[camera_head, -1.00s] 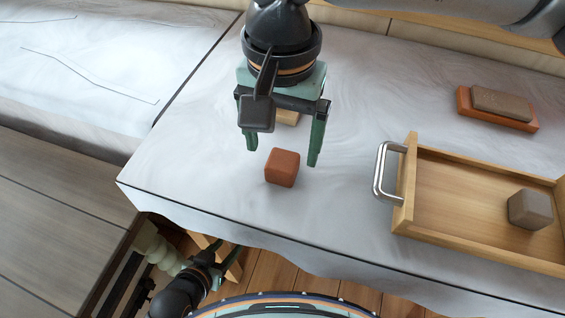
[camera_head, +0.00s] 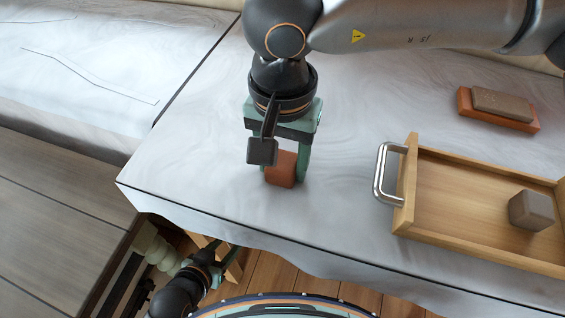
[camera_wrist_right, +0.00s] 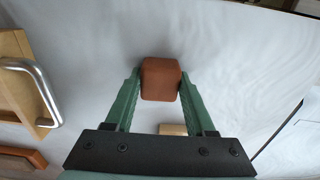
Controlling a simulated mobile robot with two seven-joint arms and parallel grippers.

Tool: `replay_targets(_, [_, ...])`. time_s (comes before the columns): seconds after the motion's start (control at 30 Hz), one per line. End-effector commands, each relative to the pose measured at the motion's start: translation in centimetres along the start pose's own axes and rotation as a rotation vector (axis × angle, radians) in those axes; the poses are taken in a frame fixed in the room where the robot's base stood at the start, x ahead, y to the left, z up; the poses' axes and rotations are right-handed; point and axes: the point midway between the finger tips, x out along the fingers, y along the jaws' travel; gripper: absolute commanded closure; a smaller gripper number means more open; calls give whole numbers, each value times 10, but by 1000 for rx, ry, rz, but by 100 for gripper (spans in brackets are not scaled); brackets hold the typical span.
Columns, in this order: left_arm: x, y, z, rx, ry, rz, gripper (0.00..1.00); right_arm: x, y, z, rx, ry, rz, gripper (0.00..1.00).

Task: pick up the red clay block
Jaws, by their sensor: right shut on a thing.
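The red clay block (camera_head: 281,170) stands on the pale cloth-covered table, near its front edge. My right gripper (camera_head: 284,172) points down over it and is shut on it, a finger on each side. In the right wrist view the block (camera_wrist_right: 161,80) sits between the green fingertips (camera_wrist_right: 160,84). The block appears to rest on the table; I see no clear gap under it. My left gripper (camera_head: 226,262) hangs low beyond the table's front edge, small and partly hidden, so its opening is unclear.
A wooden tray (camera_head: 405,190) with a metal handle (camera_head: 381,172) stands to the right, holding a grey-brown block (camera_head: 532,210). A brown stone on an orange base (camera_head: 497,104) lies behind it. A light wood piece (camera_wrist_right: 173,129) shows near my right gripper in the wrist view.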

Motion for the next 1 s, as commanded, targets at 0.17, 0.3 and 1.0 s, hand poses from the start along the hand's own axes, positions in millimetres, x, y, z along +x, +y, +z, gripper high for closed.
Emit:
replay_targets(0.17, [0,0,0,0,0,-1,50,0,0,0,0,0,0,74])
replay_targets(0.3, [0,0,0,0,0,-1,50,0,0,0,0,0,0,90])
replay_targets(1.0, [-4,1,4,-3,-12,1,50,-27,-1,-1,1,3,-3,100])
